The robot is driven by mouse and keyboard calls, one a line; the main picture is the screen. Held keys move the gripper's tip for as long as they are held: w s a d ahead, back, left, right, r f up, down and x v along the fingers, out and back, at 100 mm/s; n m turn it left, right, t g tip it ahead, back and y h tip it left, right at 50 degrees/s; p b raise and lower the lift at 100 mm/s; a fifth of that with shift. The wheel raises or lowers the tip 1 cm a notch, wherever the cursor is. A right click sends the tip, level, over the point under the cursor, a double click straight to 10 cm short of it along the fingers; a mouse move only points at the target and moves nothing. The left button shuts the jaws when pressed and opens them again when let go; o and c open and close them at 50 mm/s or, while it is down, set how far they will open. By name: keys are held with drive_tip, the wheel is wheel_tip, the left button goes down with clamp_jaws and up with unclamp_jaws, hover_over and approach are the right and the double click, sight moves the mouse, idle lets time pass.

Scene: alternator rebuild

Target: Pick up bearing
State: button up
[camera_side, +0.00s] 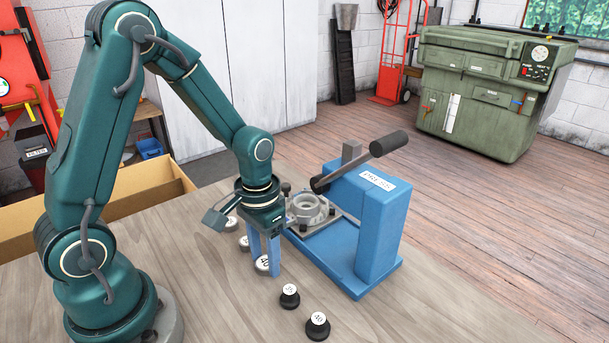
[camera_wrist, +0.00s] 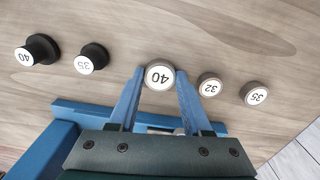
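A round pale bearing with a "40" label (camera_wrist: 159,75) stands between the two blue fingers of my gripper (camera_wrist: 160,82). The same bearing (camera_side: 263,263) shows low over the wooden table in the side view, partly behind a finger of my gripper (camera_side: 266,265). The fingertips flank its sides closely; I cannot tell whether they press on it or leave a thin gap. Two more pale bearings, labelled 32 (camera_wrist: 209,86) and 35 (camera_wrist: 257,94), stand in a row beside it. I cannot tell whether the "40" bearing touches the table.
Black knobbed pieces labelled 35 (camera_wrist: 91,60) and 40 (camera_wrist: 36,50) stand on the other side. A blue press (camera_side: 382,230) with a lever stands close beside my gripper, a grey metal ring-shaped part (camera_side: 306,207) on its base.

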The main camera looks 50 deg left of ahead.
clamp_jaws()
drive_tip(key=shift+r, duration=0.15)
